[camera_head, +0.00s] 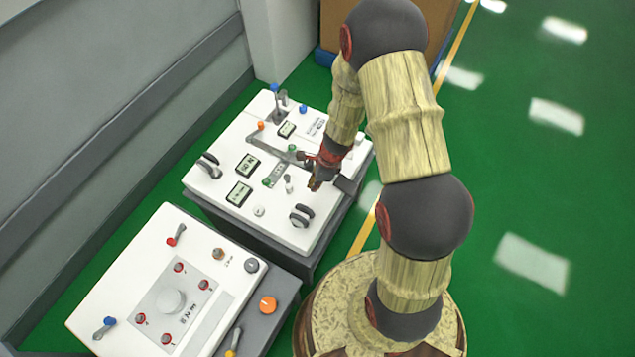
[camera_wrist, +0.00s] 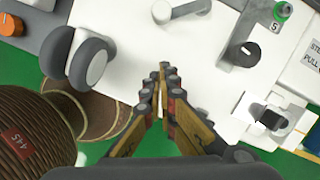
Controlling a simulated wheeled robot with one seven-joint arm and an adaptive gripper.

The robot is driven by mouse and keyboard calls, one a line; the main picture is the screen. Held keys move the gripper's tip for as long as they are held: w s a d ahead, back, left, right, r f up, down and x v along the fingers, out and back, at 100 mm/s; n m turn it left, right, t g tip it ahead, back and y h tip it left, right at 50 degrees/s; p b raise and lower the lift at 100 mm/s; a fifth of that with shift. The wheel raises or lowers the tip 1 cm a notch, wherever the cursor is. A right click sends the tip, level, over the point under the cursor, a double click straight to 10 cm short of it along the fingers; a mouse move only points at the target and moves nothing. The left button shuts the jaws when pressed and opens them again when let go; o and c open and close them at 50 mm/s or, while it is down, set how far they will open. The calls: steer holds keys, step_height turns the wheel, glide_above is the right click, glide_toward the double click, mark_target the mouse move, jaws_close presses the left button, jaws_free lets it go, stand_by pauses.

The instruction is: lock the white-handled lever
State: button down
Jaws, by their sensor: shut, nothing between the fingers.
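A small lever with a pale, whitish handle (camera_head: 288,182) stands on the far cart's white top; I take it for the white-handled lever. In the wrist view, a lever with a rounded pale end (camera_wrist: 163,12) at the top edge looks like the same one, partly cut off. My gripper (camera_head: 314,184) is just right of it in the head view, low over the panel. In the wrist view my gripper's fingertips (camera_wrist: 164,70) are together and empty, with a gap to the lever. Whether the lever is locked I cannot tell.
A dark double knob (camera_head: 302,214) stands close to my gripper. A blue-topped lever (camera_head: 275,90) is farther back. A second cart (camera_head: 110,285) stands nearer; green floor is free at right.

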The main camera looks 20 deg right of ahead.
mark_target(288, 182)
steer(key=shift+b+x, duration=0.4)
steer(key=shift+x, duration=0.75)
steer(key=shift+w+a+r, duration=0.15)
steer(key=shift+w+a, duration=0.15)
steer(key=shift+a, duration=0.25)
steer(key=shift+w+a+r, duration=0.1)
steer(key=shift+w+a, duration=0.25)
steer(key=shift+a, duration=0.2)
steer(key=shift+w+a, duration=0.3)
steer(key=shift+a, duration=0.25)
steer(key=a+m, duration=0.3)
steer(key=shift+s+t, duration=0.2)
steer(key=shift+t, duration=0.1)
steer(key=shift+w+a+r, duration=0.1)
steer(key=shift+a, duration=0.3)
